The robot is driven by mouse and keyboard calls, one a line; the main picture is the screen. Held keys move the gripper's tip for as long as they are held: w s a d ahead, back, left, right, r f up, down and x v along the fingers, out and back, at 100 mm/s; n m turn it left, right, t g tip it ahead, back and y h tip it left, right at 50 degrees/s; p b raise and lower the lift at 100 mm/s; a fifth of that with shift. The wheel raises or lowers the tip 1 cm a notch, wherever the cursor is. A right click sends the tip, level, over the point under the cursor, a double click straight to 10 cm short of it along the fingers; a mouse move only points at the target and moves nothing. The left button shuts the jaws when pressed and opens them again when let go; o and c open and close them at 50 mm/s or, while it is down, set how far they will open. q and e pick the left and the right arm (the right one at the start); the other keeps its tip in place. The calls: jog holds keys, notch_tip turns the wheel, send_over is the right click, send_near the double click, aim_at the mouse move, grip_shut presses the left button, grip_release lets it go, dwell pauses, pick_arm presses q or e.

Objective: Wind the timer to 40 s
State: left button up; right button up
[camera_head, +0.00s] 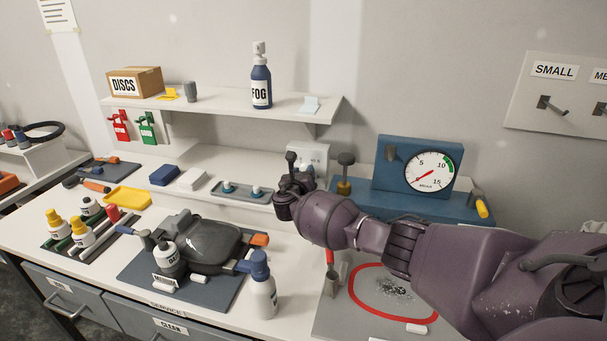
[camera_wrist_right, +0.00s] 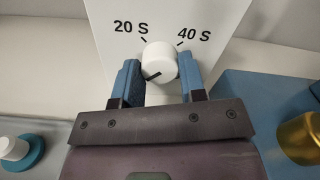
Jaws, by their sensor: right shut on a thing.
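The timer is a white box (camera_head: 312,152) at the back of the bench, partly hidden by my right gripper in the head view. In the right wrist view its white face (camera_wrist_right: 205,15) carries the labels "20 S" on the left and "40 S" on the right, each with a tick. Its round white knob (camera_wrist_right: 160,58) has a black mark low on its front, slanting down to the left, not in line with the "40 S" tick. My right gripper (camera_wrist_right: 159,68) is shut on the knob, one blue finger on each side. My left gripper is not in view.
A blue gauge unit (camera_head: 385,180) stands right of the timer, with a brass-collared plunger (camera_head: 345,175) close to my right gripper. A shelf (camera_head: 210,107) with a FOG bottle (camera_head: 261,80) hangs above.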

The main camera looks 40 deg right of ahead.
dwell(0.3)
jog(key=o, duration=0.9)
jog(key=shift+b+v, duration=0.3)
jog(key=shift+v, duration=5.15)
